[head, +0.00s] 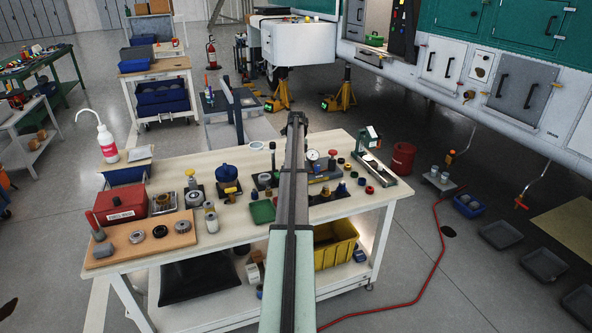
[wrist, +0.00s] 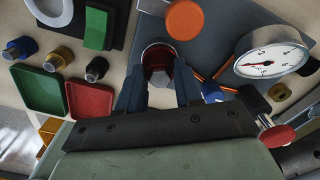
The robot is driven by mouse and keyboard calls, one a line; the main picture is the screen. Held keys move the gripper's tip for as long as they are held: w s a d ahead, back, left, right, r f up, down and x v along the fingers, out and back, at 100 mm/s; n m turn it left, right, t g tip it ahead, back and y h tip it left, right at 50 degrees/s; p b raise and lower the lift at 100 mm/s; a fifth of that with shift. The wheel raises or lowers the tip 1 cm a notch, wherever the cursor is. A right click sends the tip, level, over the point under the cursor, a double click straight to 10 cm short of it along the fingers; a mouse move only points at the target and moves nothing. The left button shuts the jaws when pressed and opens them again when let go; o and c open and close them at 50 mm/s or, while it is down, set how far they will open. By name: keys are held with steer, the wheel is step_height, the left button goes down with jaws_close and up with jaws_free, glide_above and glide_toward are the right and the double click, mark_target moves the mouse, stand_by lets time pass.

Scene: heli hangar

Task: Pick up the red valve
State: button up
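A white dial gauge (wrist: 272,62) stands close on the right in the wrist view. Green (wrist: 38,90) and red (wrist: 90,100) trays and several small knobs lie left. In the head view, a red box (head: 120,207) and a wooden board (head: 140,246) with fittings occupy the bench's left.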

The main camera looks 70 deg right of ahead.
steer(key=c, duration=0.4)
steer(key=shift+r, duration=3.05)
